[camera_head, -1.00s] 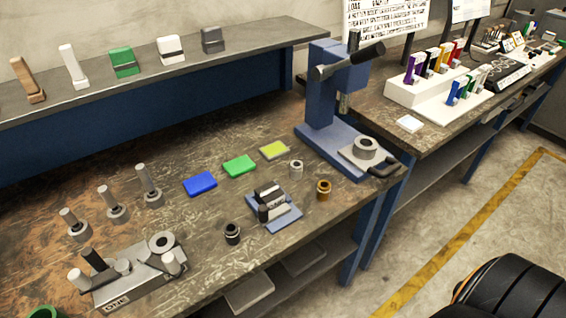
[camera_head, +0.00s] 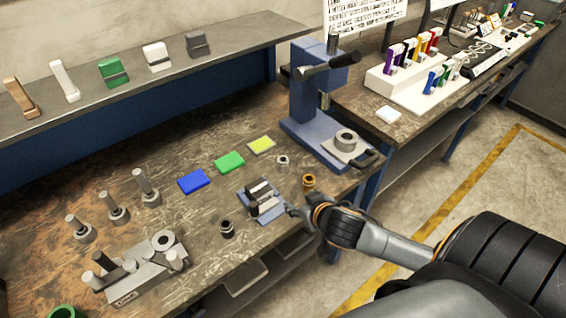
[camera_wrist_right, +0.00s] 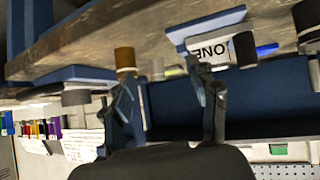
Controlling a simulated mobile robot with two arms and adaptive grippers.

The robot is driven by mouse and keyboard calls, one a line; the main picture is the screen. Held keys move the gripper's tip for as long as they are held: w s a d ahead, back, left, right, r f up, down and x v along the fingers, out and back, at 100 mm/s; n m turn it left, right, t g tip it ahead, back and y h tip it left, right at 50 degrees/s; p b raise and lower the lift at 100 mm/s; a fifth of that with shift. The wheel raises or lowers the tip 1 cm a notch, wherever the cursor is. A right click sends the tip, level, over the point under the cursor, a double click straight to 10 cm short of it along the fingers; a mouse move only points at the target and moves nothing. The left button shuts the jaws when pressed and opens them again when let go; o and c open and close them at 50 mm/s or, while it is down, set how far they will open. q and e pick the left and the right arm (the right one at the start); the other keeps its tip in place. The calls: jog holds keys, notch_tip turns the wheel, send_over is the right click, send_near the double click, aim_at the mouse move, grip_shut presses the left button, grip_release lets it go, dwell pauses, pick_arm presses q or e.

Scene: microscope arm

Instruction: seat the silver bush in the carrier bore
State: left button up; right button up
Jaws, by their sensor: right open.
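The silver bush (camera_head: 282,161) stands upright on the bench, left of the press and behind the brass bush (camera_head: 309,182). A grey ring with a bore (camera_head: 346,140), which looks like the carrier, sits on the plate at the press foot. My right gripper (camera_head: 293,210) is at the bench's front edge, beside the blue fixture plate and in front of both bushes. In the right wrist view its fingers (camera_wrist_right: 168,105) are spread and empty, with the brass bush (camera_wrist_right: 125,60) beyond one finger. My left gripper is not in view.
The blue fixture plate (camera_head: 270,215) holds dark and light blocks. A dark bush (camera_head: 227,228) stands to its left. The blue press (camera_head: 307,100) rises at the bench's right end. Blue (camera_head: 194,181), green (camera_head: 229,162) and yellow (camera_head: 261,145) pads lie behind.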

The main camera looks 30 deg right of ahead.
jog(key=t, duration=0.2)
send_near(283, 160)
jog(key=shift+y, duration=0.3)
jog(key=x, duration=0.2)
jog(key=p+x, duration=0.1)
jog(key=x, duration=0.1)
jog(key=shift+w+d+f, duration=0.1)
jog(key=shift+w+d, duration=0.15)
jog(key=shift+w+f, duration=0.3)
jog(key=shift+w, duration=0.25)
jog(key=shift+p+x, duration=0.8)
jog(key=shift+x, duration=1.5)
jog(key=shift+s, duration=0.1)
jog(key=shift+d, duration=0.1)
grip_shut()
